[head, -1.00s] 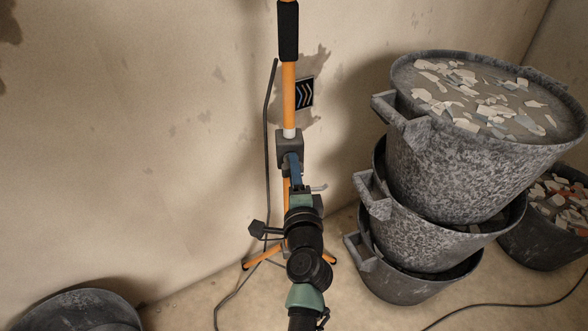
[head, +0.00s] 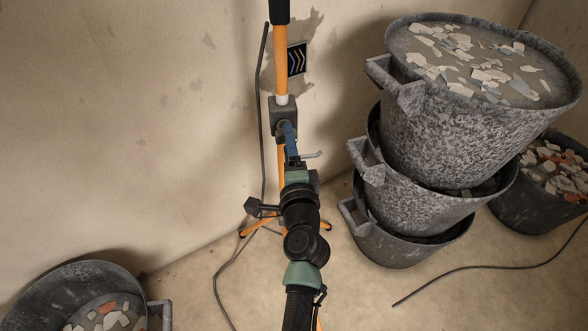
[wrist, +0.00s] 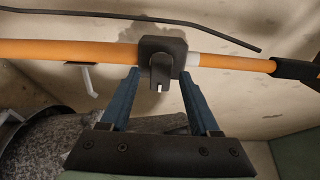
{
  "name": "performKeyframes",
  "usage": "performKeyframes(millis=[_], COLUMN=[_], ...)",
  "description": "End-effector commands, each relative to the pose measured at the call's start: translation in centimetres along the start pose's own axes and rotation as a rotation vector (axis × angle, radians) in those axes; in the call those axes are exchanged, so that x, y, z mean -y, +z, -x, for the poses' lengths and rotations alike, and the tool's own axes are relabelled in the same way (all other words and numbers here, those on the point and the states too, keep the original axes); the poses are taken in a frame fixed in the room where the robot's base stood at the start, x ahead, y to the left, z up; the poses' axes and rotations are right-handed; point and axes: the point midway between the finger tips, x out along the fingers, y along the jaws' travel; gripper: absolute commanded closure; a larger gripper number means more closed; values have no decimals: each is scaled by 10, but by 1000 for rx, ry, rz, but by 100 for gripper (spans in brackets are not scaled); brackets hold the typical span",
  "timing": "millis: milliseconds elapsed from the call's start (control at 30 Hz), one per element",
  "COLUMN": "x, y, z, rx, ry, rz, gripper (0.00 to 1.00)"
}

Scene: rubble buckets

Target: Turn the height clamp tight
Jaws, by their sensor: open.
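The height clamp is a dark grey block (head: 283,110) around an upright orange pole (head: 281,75). In the wrist view the pole (wrist: 70,52) runs sideways and the clamp (wrist: 162,44) sits near the top middle. A dark rounded knob (wrist: 160,72) with a small pale mark sticks out of the clamp towards my gripper. My gripper (wrist: 158,80) is open, its blue fingers either side of the knob with gaps visible. In the head view my gripper (head: 289,134) is just below and in front of the clamp, partly hiding the knob.
Stacked grey buckets (head: 450,130) with rubble stand close on the right. Another rubble bucket (head: 70,290) is at lower left. A cable (head: 263,100) hangs beside the pole along the wall.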

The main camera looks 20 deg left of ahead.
Motion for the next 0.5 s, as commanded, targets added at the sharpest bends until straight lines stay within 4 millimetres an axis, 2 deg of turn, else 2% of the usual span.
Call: performKeyframes(millis=[300,500], x=[-1,-1], y=[0,0], z=[65,94], rx=[-2,-2], ry=[3,2], rz=[-2,-2], gripper=[38,38])
